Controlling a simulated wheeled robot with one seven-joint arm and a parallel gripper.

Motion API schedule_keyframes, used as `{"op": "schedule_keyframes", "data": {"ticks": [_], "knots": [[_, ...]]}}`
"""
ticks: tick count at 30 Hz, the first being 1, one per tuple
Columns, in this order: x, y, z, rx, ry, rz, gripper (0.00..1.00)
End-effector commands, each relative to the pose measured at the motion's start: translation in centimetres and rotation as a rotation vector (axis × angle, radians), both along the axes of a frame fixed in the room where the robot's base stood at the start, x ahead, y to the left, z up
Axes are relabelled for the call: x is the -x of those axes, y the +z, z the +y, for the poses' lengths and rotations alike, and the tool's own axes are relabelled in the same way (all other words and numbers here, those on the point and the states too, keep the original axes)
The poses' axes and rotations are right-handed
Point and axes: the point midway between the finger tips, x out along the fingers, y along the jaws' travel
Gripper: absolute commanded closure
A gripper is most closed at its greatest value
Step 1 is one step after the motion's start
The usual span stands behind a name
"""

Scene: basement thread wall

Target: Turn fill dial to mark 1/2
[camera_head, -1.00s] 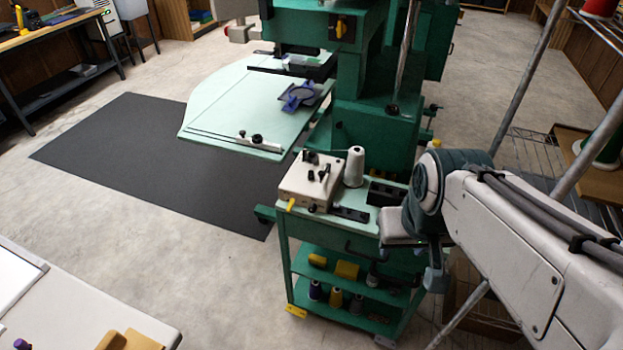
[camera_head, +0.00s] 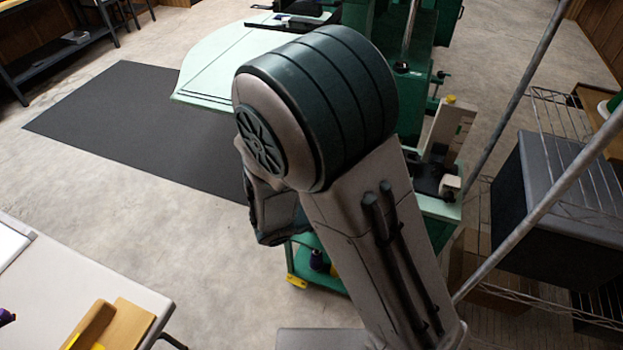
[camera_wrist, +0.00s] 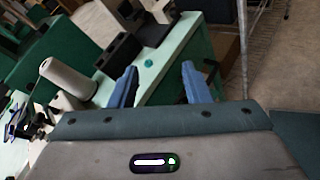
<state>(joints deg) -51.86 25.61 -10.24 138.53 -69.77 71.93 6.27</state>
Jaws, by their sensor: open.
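My gripper (camera_wrist: 158,85) is open and empty in the wrist view, its two blue fingers apart over the green cart top (camera_wrist: 176,62). In the head view my arm covers most of the green cart (camera_head: 438,206) and hides the gripper.
A black block (camera_wrist: 118,52) stands on the cart just beyond the left finger. A metal post (camera_wrist: 243,40) rises at right. In the head view, a grey box (camera_head: 555,190) is on the right wire rack, and a white table (camera_head: 75,290) is at lower left.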

Motion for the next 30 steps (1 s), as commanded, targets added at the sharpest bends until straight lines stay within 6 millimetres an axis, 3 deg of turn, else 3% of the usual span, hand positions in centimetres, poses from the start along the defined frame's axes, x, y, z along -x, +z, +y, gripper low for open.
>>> {"op": "schedule_keyframes", "data": {"ticks": [1, 6, 9, 13, 20, 30], "knots": [[-0.7, -1.6, 1.9, 0.083, 0.111, 0.011, 0.56], [-2.3, -4.8, 8.2, 0.301, 0.438, 0.005, 0.56], [-2.5, -6.4, 11.4, 0.39, 0.589, -0.004, 0.56], [-2.3, -7.8, 14.0, 0.46, 0.714, -0.014, 0.56], [-3.2, -8.3, 14.8, 0.489, 0.769, -0.019, 0.56], [-9.5, -8.2, 12.4, 0.488, 0.763, -0.018, 0.56]]}}
